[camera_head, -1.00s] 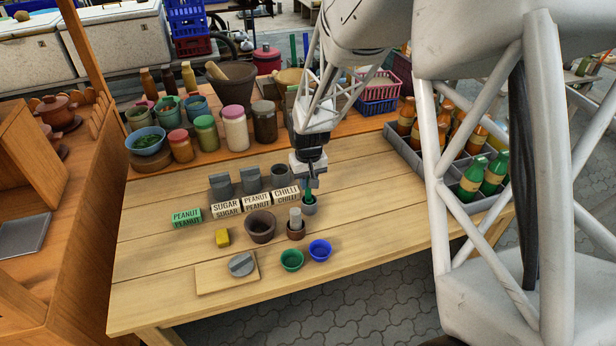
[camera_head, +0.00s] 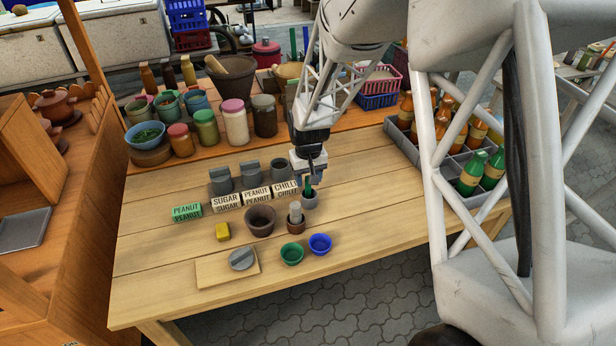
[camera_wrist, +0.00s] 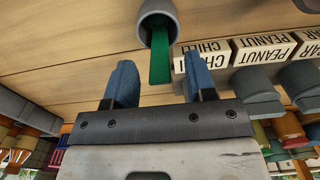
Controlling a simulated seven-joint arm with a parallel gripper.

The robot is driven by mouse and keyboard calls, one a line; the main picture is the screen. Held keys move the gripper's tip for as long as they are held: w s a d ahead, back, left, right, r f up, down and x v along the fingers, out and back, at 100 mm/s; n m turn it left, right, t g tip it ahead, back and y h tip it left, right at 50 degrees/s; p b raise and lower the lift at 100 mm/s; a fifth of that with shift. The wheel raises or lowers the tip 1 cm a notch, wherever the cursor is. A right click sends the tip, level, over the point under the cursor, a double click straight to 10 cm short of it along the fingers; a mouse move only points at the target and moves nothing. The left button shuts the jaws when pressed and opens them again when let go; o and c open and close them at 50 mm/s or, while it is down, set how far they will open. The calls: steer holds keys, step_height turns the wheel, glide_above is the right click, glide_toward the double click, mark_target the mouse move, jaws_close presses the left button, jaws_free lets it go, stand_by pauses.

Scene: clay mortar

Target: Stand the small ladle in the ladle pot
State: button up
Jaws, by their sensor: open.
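A small grey pot (camera_head: 310,202), which looks like the ladle pot, stands on the table right of the CHILLI block. A green handle (camera_head: 308,187), likely the small ladle's, stands up out of it. In the wrist view the pot's mouth (camera_wrist: 158,12) is at the top and the green handle (camera_wrist: 160,62) extends from it toward my gripper; the ladle's bowl is hidden. My gripper (camera_head: 312,180) is just above the pot. Its blue fingers (camera_wrist: 158,64) are apart, one on each side of the handle's end, with visible gaps on both sides.
CHILLI, PEANUT and SUGAR blocks (camera_head: 226,201) line up to the left, with grey containers (camera_head: 220,180) behind.

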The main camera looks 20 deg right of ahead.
steer(key=shift+r, duration=3.9)
steer(key=s+a+r+t, duration=0.1)
steer(key=s+a+r, duration=0.2)
steer(key=s+r, duration=1.2)
steer(key=s, duration=0.7)
steer(key=s+a+r+t, duration=0.1)
steer(key=s+r, duration=0.1)
steer(key=s, duration=0.7)
steer(key=shift+a+r+t, duration=0.15)
steer(key=shift+a+t, duration=0.15)
